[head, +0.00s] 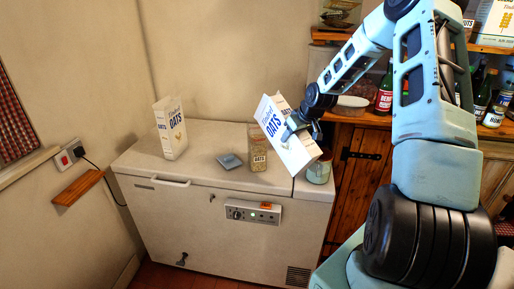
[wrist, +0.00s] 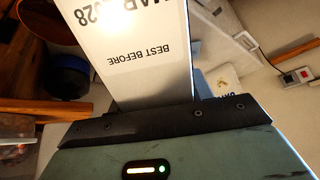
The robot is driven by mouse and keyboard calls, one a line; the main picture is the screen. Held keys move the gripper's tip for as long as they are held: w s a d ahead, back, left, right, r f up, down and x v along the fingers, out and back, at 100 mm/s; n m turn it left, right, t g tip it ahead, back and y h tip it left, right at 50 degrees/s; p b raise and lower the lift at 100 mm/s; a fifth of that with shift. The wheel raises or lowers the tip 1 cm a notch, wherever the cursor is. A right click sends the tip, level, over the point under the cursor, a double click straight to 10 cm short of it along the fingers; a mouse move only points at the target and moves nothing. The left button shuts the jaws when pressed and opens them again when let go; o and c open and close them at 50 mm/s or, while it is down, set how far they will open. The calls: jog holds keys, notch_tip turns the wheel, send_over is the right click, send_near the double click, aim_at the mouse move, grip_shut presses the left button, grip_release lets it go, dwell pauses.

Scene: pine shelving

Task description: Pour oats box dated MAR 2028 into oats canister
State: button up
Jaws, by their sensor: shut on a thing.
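My gripper (head: 300,122) is shut on a white oats box (head: 278,128) with blue "OATS" lettering. The box is tilted and held above the right part of the white chest freezer. In the wrist view the held oats box (wrist: 145,75) shows "BEST BEFORE" and, partly cut off, a date ending "28" that seems to read MAR. The oats canister (head: 257,148), clear with an "OATS" label and oats inside, stands upright on the freezer, left of and below the held box. Another oats box (head: 170,128) stands at the freezer's left. I cannot see any oats falling.
The chest freezer (head: 200,188) has a small grey-blue flat item (head: 230,161) on its lid and a jar (head: 319,169) at its right end, close below the held box. Shelves with bottles (head: 384,92) stand at right. The freezer's middle-left top is clear.

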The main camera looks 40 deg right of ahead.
jog(key=shift+w+r, duration=0.1)
jog(key=shift+r, duration=0.15)
jog(key=shift+w+r+p, duration=0.1)
jog(key=shift+r+p, duration=0.1)
jog(key=shift+p, duration=0.3)
jog(key=shift+w+r+g+p, duration=0.1)
jog(key=shift+r+g+p, duration=0.2)
jog(key=shift+g+p, duration=0.15)
dwell(0.5)
jog(key=shift+r+p, duration=0.2)
jog(key=shift+p, duration=0.1)
jog(key=shift+w, duration=0.1)
jog(key=shift+w+r+g+p, duration=0.1)
jog(key=shift+r+g+p, duration=0.15)
jog(key=shift+p, duration=0.1)
jog(key=shift+r, duration=0.15)
jog(key=shift+w+r+p, duration=0.1)
jog(key=shift+p, duration=0.25)
jog(key=shift+w+r+g, duration=0.1)
jog(key=shift+r+g, duration=0.05)
jog(key=shift+g, duration=0.15)
